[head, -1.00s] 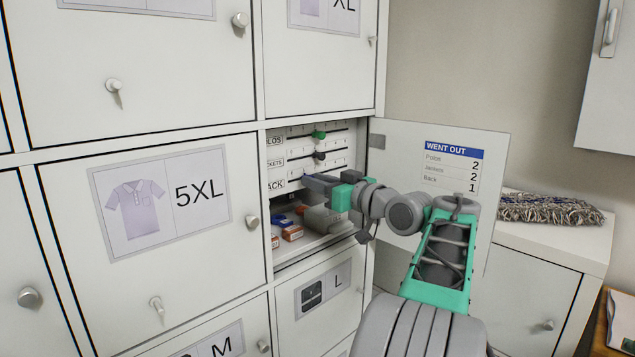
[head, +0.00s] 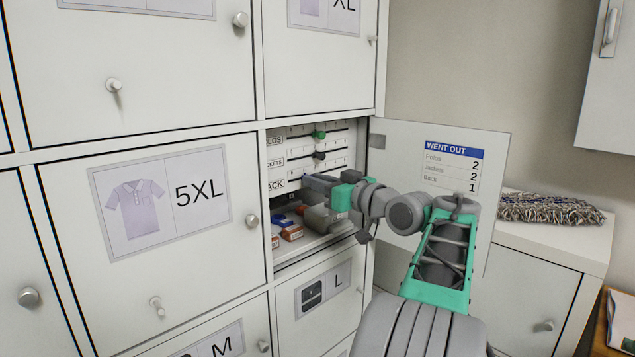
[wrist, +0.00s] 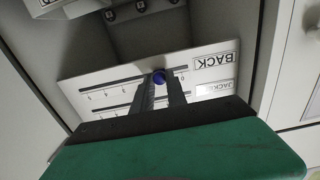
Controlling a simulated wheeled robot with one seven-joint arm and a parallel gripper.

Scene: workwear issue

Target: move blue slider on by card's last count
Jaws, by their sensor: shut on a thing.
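The blue slider (wrist: 158,77) sits on the slot of the panel row labelled BACK (wrist: 213,62), near the zero end of its scale in the wrist view. My gripper (wrist: 161,84) is shut on it, one finger on each side. In the head view my gripper (head: 310,183) reaches into the open compartment at the bottom BACK row, and it hides the blue slider there. The WENT OUT card (head: 453,168) is on the inside of the open door. It reads 2, Jackets 2, and Back 1 as its last line.
A green slider (head: 319,134) and a dark slider (head: 319,155) are on the two rows above. Small orange and blue boxes (head: 291,233) lie on the compartment floor below my gripper. The open door (head: 400,140) stands to the right of my gripper.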

